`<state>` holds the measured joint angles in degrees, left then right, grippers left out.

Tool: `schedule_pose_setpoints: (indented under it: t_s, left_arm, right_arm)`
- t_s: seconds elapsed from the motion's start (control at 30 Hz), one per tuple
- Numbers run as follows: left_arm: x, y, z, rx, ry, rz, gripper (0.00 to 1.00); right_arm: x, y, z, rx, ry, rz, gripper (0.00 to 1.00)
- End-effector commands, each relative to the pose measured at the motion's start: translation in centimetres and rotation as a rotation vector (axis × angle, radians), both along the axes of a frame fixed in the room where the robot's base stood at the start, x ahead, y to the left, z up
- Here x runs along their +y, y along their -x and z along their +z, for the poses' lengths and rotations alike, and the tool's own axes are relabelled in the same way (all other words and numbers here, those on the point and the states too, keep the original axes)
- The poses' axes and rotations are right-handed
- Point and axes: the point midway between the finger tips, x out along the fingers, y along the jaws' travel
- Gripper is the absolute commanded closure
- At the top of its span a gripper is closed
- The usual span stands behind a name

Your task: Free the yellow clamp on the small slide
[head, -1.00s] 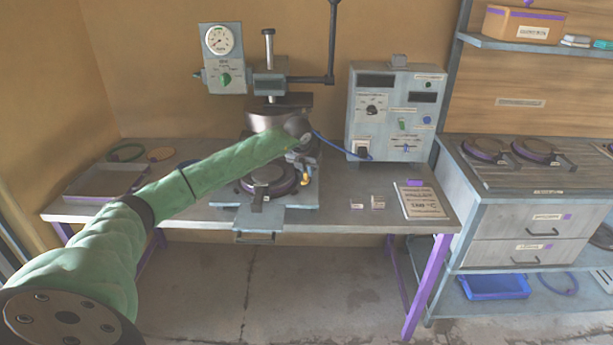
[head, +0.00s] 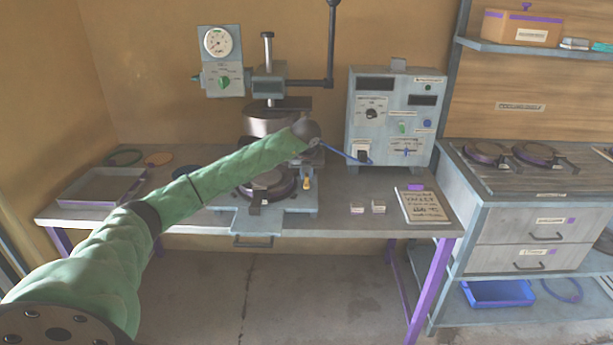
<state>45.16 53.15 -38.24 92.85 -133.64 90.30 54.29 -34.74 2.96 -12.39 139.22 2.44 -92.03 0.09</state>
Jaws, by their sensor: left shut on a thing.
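The yellow clamp (head: 307,183) is a small yellow piece at the right side of the press's slide, just right of the round dark plate (head: 267,184). The small slide (head: 262,221) sticks out over the table's front edge. My left arm, in a green sleeve, reaches across from the left. My left gripper (head: 307,172) points down at the clamp and is shut on it. The wrist and sleeve hide much of the fingers and part of the press. My right gripper is out of view.
The press column (head: 268,80) with its dark lever (head: 332,50) stands behind the arm. A grey control box (head: 392,118) with a blue cable stands to the right. Small blocks (head: 378,206) and a sign card (head: 422,206) lie at the front right. A shallow tray (head: 100,187) lies left.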

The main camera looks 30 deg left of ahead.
Motion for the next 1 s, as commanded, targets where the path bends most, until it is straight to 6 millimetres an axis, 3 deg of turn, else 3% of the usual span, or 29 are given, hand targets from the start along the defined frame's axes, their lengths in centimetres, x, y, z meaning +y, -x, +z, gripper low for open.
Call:
schedule_pose_setpoints:
  t_s: [0.47, 0.5, 0.6, 1.0]
  left_arm:
    - [0.03, -0.01, 0.07, 0.000, 0.000, 0.015, 1.00]
    - [0.03, -0.01, 0.07, -0.001, -0.001, 0.015, 0.81]
    - [0.03, -0.01, 0.05, 0.000, 0.000, 0.015, 0.65]
    - [-0.15, 0.23, 0.80, -0.002, 0.000, 0.014, 0.65]
  right_arm:
    - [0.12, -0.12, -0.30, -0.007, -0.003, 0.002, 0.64]
    - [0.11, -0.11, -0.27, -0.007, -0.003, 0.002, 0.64]
    - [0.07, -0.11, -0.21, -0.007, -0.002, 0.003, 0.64]
    - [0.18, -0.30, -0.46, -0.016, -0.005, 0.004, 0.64]
